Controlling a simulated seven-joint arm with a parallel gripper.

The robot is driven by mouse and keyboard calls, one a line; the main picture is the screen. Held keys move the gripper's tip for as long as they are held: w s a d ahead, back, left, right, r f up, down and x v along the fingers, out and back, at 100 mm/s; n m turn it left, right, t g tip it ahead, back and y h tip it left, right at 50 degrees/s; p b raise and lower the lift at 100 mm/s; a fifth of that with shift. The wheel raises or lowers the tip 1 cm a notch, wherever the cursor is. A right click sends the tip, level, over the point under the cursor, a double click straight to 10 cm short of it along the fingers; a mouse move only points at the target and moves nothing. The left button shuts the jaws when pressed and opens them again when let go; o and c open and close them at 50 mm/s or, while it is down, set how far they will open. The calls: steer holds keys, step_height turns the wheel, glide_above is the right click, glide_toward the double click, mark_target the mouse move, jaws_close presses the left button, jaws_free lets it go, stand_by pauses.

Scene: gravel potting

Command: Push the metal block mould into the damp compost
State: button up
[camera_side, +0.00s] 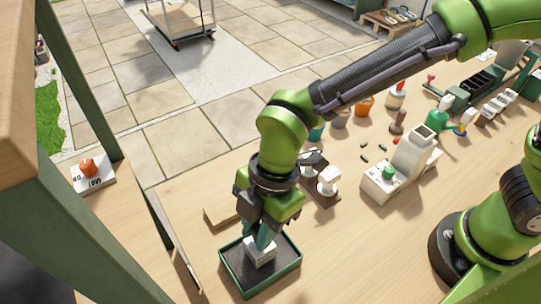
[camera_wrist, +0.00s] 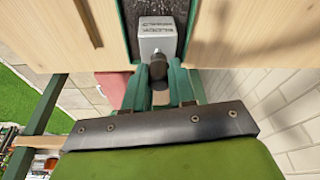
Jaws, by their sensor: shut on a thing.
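The metal block mould (camera_side: 261,252) is a small silver-grey block in the green tray of dark compost at the front of the table. In the wrist view the mould (camera_wrist: 158,37) shows its lettered face and a dark round handle. My gripper (camera_side: 263,238) is directly above it, pointing down, with its green fingers shut on the handle; the fingers also show in the wrist view (camera_wrist: 160,88). The compost tray (camera_side: 230,283) has a green rim, and dark compost (camera_side: 238,268) shows around the mould. I cannot tell how deep the mould sits in the compost.
A wooden board (camera_side: 219,215) lies just behind the tray. A white machine (camera_side: 402,170), small pots (camera_side: 364,106) and a green watering can (camera_side: 437,118) stand further right. The table's left edge is close to the tray. Bare wood lies right of the tray.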

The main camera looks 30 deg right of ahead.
steer(key=shift+f, duration=0.5)
stand_by(1.0)
steer(key=shift+r, duration=3.1)
